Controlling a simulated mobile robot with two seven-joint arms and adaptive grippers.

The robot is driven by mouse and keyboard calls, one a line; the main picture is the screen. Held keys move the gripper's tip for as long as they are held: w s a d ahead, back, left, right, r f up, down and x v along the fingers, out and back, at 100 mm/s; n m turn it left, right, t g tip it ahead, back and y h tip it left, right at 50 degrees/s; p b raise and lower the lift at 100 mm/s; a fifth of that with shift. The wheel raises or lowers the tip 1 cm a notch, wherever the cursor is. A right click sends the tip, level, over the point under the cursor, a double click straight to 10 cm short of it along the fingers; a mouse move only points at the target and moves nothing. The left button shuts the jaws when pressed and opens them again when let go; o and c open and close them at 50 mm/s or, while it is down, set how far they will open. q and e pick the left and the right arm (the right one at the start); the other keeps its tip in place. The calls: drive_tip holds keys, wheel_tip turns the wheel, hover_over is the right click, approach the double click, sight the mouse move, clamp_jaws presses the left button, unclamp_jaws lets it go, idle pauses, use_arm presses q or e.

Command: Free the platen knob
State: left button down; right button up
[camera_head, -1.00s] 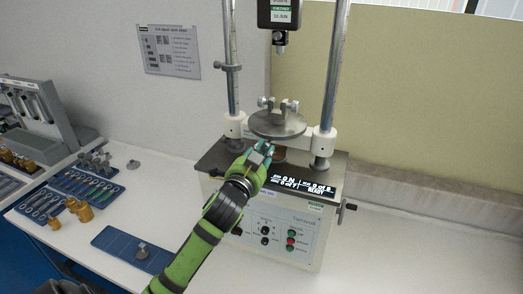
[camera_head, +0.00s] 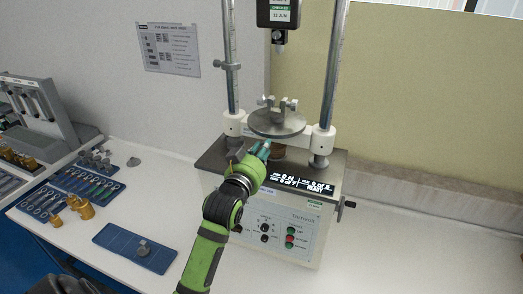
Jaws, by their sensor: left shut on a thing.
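The round metal platen (camera_head: 277,124) sits low between the two posts of the tester, with small metal clamps (camera_head: 281,105) standing on it. My left gripper (camera_head: 265,147) reaches in just under the platen's front edge. Its teal fingertips are shut on the platen knob, which the fingers and wrist mostly hide. A brownish part (camera_head: 278,152) shows beneath the platen, just right of the fingertips. My right gripper is not in view.
The tester's lit display (camera_head: 301,184) and button panel (camera_head: 290,235) face front. A load head (camera_head: 279,20) hangs above the platen between the posts (camera_head: 333,75). Blue trays (camera_head: 136,248) with metal parts lie on the bench at left. The bench right of the tester is clear.

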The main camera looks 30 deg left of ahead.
use_arm(q)
drive_tip(key=shift+r+n, duration=0.35)
drive_tip(key=shift+n, duration=0.25)
drive_tip(key=shift+r, duration=0.15)
drive_tip(key=c, duration=1.1)
unclamp_jaws()
drive_tip(key=shift+w+f, duration=0.1)
drive_tip(key=shift+f, duration=0.1)
drive_tip(key=shift+f, duration=0.1)
drive_tip(key=shift+s+f, duration=0.1)
drive_tip(key=shift+s, duration=0.3)
drive_tip(key=v, duration=1.1)
drive_tip(key=shift+s+d, duration=0.15)
